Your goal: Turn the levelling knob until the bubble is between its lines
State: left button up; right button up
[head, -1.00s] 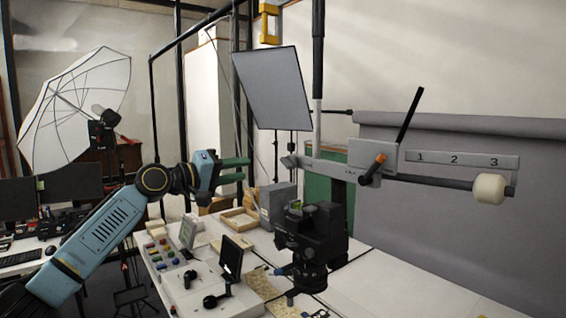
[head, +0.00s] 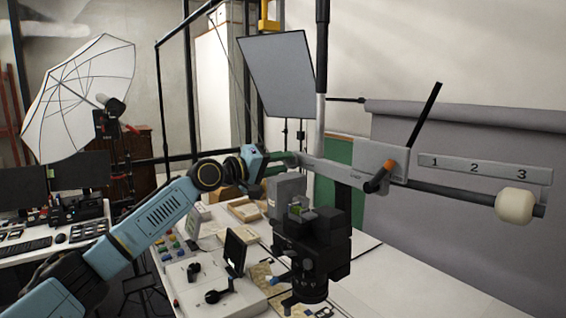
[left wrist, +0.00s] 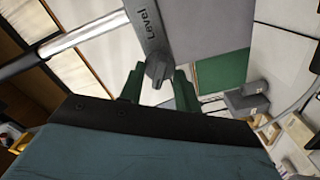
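The levelling knob (left wrist: 157,70) is dark grey, on the end of a grey plate marked "Level" (left wrist: 152,25) in the left wrist view. My left gripper (left wrist: 157,90) has its two green fingers apart, one on each side of the knob, with a gap showing beside it. In the head view my left gripper (head: 280,164) is at the left end of the grey arm (head: 335,173), and the knob cannot be made out there. A small green piece (head: 297,209) sits on top of the black camera (head: 318,240); any bubble or lines are too small to tell. My right gripper is not in view.
Below are a white table (head: 400,278), a small dark screen (head: 235,252) and a grey box (head: 286,194).

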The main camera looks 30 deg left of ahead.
pick_arm(q)
jog(key=shift+s, duration=0.1)
jog(key=shift+c, duration=0.8)
grip_shut()
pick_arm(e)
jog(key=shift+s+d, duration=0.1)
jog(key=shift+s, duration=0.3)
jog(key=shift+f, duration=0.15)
